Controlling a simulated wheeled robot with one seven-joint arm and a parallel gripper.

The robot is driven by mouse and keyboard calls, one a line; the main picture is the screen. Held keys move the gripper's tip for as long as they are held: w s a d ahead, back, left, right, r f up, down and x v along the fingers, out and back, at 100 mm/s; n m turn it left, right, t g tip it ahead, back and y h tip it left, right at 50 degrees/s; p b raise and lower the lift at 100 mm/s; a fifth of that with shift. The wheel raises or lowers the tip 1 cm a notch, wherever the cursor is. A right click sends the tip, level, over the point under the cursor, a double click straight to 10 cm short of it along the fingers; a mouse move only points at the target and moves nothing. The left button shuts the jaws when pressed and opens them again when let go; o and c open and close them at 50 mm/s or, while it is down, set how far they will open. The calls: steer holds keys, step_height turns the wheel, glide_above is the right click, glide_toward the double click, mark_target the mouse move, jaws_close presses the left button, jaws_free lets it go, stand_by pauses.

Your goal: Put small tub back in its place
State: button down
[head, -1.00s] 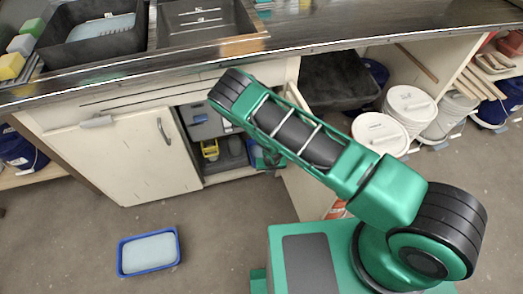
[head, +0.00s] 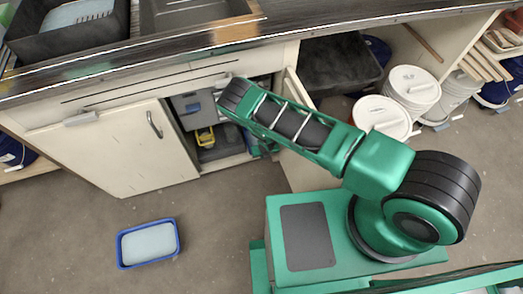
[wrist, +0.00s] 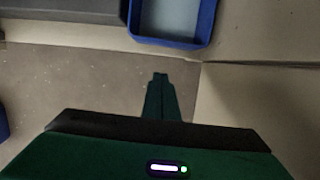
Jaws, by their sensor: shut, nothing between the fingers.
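A small blue tub (head: 148,243) with a pale inside stands upright on the floor in front of the cabinet in the head view. In the wrist view, a blue tub (wrist: 172,38) with a pale grey-blue inside shows at the top edge, cut off by the frame. I cannot tell if it is the same tub. My gripper (wrist: 160,77) is shut and empty, apart from that tub and below it in the picture. In the head view my arm reaches to the open cabinet and mostly hides the gripper.
The cabinet's left door (head: 113,148) is closed, and its right side is open, with a grey bin (head: 193,110) and a yellow item (head: 205,138) inside. White lidded buckets (head: 383,115) stand to the right under the counter (head: 300,22). The floor around the blue tub is clear.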

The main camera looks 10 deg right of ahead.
steer(key=w, duration=0.2)
steer(key=w+f, duration=0.1)
steer(key=w, duration=0.1)
steer(key=shift+w+a, duration=0.1)
steer(key=shift+a, duration=0.3)
steer(key=shift+w+a, duration=0.3)
steer(key=shift+w+a+f, duration=0.1)
steer(key=shift+w, duration=1.05)
steer(key=shift+w+d, duration=0.15)
steer(key=shift+d, duration=0.25)
steer(key=shift+a, duration=0.15)
